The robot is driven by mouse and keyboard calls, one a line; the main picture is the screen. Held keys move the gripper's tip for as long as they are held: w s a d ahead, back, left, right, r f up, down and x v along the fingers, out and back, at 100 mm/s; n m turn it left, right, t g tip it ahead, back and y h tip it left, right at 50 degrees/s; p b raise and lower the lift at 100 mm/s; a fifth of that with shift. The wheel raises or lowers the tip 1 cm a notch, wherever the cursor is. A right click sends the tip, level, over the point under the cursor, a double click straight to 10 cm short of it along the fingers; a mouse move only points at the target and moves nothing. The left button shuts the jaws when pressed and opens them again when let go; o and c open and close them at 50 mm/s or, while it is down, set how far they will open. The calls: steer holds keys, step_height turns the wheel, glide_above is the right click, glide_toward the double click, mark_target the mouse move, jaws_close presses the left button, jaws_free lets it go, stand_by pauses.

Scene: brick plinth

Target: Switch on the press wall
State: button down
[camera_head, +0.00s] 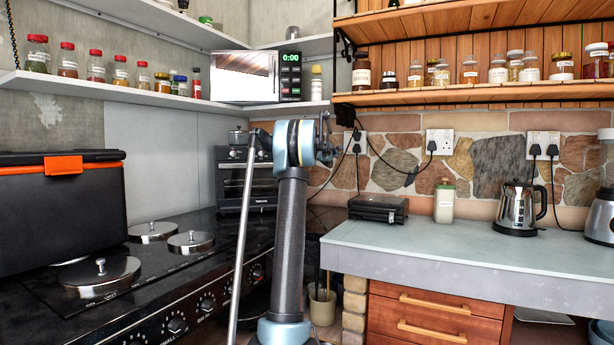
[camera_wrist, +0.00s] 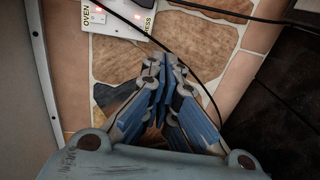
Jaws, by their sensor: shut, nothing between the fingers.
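A white double switch plate (camera_wrist: 122,20) is at the top of the wrist view, on the stone wall, with the labels OVEN and PRESS. Small red marks show near its top edge. Its upper part is cut off, so I cannot tell the switch positions. My gripper (camera_wrist: 163,66) is shut and empty, its tips apart from the plate in the picture, below the PRESS label. In the head view my gripper (camera_head: 326,140) is just left of a wall plate (camera_head: 361,142) with cables. The black press (camera_head: 378,208) sits on the counter below.
Black cables hang along the wall, and one (camera_wrist: 140,28) crosses near the plate in the wrist view. A toaster oven (camera_head: 246,180) stands behind my arm. A jar (camera_head: 445,201) and a kettle (camera_head: 517,207) stand on the counter (camera_head: 470,245). A wooden shelf (camera_head: 460,98) is above.

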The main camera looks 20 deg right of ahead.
steer(key=shift+a, duration=0.1)
steer(key=s+a+f+m+g+y, duration=0.15)
steer(key=s+a+f, duration=0.25)
steer(key=s+a, duration=0.45)
steer(key=s+a+f+m+g+y, duration=0.1)
steer(key=s+a+f+m, duration=0.15)
steer(key=s+a, duration=0.55)
steer(key=s+a+f+m+g+y, duration=0.15)
steer(key=s+a+f, duration=0.25)
steer(key=s+a, duration=0.45)
steer(key=s+a+f+m+g+y, duration=0.1)
steer(key=s+a+f+y, duration=0.3)
steer(key=s+a+f, duration=1.1)
steer(key=s+a+f+m+g+y, duration=0.1)
steer(key=s+a+f+g+y, duration=0.2)
steer(key=s+a+f, duration=1.3)
steer(key=s+f+y, duration=0.2)
steer(key=s+f, duration=0.2)
steer(key=s, duration=0.3)
steer(key=shift+s, duration=0.15)
